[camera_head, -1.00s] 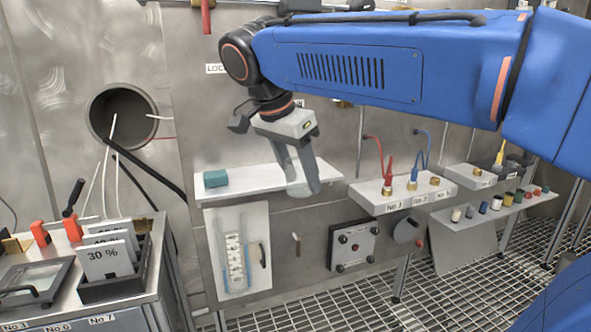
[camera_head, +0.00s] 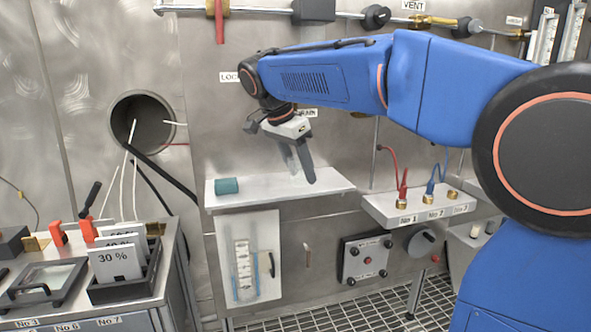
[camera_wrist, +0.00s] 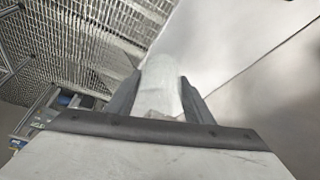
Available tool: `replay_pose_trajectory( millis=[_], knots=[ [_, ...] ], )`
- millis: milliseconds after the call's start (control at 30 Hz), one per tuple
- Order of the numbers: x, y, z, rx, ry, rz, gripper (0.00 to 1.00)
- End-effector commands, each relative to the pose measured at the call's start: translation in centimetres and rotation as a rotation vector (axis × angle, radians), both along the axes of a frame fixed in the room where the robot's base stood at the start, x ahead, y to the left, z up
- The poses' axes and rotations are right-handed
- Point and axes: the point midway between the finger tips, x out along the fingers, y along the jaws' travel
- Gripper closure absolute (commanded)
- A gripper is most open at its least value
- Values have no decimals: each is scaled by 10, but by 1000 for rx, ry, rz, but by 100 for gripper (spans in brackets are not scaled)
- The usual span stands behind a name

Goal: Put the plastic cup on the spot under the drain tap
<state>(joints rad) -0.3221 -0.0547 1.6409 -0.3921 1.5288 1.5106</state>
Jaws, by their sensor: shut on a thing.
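The plastic cup (camera_wrist: 160,85) is pale and translucent. In the wrist view it sits between the two dark fingers of my gripper (camera_wrist: 157,95), which is shut on it. In the head view my gripper (camera_head: 298,165) points down over the right half of the white wall shelf (camera_head: 250,197). The cup is mostly hidden by the fingers there. A "DRAIN" label (camera_head: 309,112) shows on the wall behind my wrist. The drain tap and the spot under it are not clearly visible. I cannot tell whether the cup touches the shelf.
A teal roll (camera_head: 227,186) lies at the shelf's left end. A small shelf with red and blue leads (camera_head: 420,206) is to the right. A pipe with valves (camera_head: 375,16) runs above. Card holders (camera_head: 120,265) stand on the left bench. The shelf's middle looks clear.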

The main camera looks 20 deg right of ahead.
Motion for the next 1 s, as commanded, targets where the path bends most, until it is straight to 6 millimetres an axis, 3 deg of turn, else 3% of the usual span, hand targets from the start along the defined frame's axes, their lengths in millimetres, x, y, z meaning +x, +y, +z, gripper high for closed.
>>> replay_pose_trajectory(
  millis=[167,500,700,1000],
  knots=[
    [7,0,0,0,0,0,75],
    [42,0,0,0,0,-1,75],
    [41,0,-14,0,0,1,75],
    [41,0,-16,0,0,0,75]
  ],
)
